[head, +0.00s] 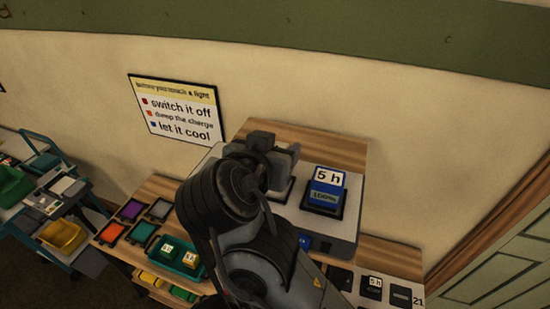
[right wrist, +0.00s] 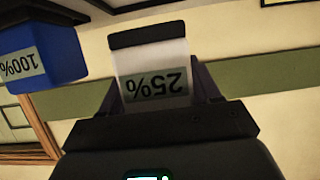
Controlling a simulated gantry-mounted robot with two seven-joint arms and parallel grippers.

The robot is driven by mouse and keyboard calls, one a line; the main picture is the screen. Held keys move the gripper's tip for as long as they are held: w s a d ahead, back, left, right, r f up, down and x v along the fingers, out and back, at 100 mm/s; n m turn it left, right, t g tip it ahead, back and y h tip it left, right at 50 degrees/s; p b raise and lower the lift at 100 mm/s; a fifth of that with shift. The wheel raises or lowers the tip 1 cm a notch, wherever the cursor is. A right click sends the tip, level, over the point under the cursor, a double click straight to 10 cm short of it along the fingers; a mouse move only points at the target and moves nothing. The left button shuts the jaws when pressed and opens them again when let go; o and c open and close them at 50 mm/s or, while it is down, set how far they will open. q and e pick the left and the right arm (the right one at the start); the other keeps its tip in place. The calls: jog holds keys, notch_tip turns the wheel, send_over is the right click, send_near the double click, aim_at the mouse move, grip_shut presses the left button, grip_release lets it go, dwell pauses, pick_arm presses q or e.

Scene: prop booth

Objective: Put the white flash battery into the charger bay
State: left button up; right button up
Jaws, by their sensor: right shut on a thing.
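The white flash battery (right wrist: 152,60), with a dark end and an upside-down "25%" label, is between the fingers of my right gripper (right wrist: 157,92) in the right wrist view. In the head view my right gripper (head: 272,158) hangs over the left part of the grey charger (head: 330,241) and hides the battery. A dark bay (head: 287,188) partly shows beside it. I cannot tell whether the battery touches the bay. My left gripper is out of view.
Small dark items (head: 372,288) lie at the lower right. A wall sign (head: 177,110) hangs behind. A cart with bins (head: 62,236) stands at the far left.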

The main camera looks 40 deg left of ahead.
notch_tip(320, 180, down, 3)
jog(key=shift+r+p, duration=0.15)
jog(key=shift+p, duration=0.4)
jog(key=shift+f, duration=0.2)
jog(key=shift+f, duration=0.1)
jog(key=o, duration=1.2)
jog(key=shift+o, duration=0.5)
